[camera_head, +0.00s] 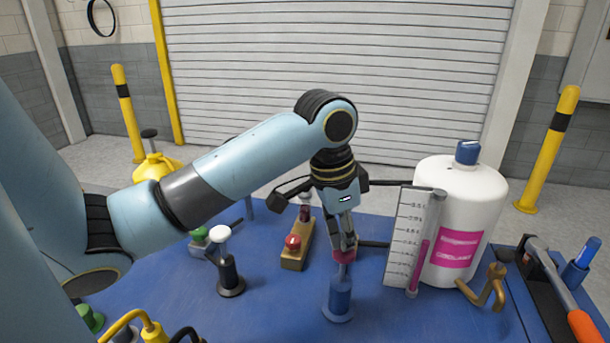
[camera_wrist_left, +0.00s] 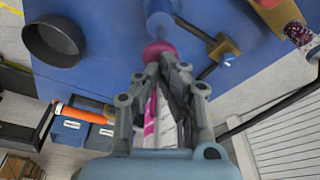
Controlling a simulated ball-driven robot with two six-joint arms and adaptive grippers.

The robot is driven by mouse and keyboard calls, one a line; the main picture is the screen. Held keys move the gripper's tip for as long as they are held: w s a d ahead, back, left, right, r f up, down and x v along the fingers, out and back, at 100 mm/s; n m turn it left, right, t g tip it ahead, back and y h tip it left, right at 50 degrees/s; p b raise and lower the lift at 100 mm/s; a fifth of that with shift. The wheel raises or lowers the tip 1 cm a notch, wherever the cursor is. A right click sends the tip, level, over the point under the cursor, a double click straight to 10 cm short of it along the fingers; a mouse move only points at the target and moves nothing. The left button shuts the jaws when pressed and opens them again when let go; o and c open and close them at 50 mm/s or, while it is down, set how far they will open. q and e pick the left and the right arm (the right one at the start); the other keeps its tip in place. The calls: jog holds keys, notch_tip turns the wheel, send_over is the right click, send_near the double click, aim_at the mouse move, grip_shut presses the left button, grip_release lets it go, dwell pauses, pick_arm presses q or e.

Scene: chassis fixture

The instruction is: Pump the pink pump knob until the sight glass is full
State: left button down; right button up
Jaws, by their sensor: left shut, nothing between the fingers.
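The pink pump knob (camera_head: 344,257) sits atop a rod on the blue pump body (camera_head: 339,297), near the middle of the blue bench. My left gripper (camera_head: 343,243) points down with closed fingers at the knob's top; I cannot tell whether they touch it. In the left wrist view the pink knob (camera_wrist_left: 158,50) is just beyond the closed fingertips (camera_wrist_left: 166,60), and nothing is between them. The sight glass (camera_head: 427,230) is a tall tube beside a white scale (camera_head: 403,235); its pink fill reaches about halfway. My right gripper is not in view.
A white bottle (camera_head: 470,205) stands behind the sight glass, with a brass hook (camera_head: 487,288) nearby. A white-topped knob (camera_head: 220,234) and a wooden block with a red button (camera_head: 296,247) are left of the pump. A hammer (camera_head: 555,285) lies at the right.

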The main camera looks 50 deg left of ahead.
aim_at(340, 252)
pick_arm(q)
jog(key=shift+f+b, duration=0.75)
jog(key=shift+f, duration=2)
notch_tip(340, 252, up, 6)
jog(key=p, duration=0.6)
jog(key=shift+f, duration=0.4)
jog(key=shift+f+b, duration=0.5)
jog(key=shift+f, duration=0.95)
jog(key=shift+r, duration=0.2)
jog(key=shift+r+p, duration=0.6)
jog(key=shift+r, duration=0.95)
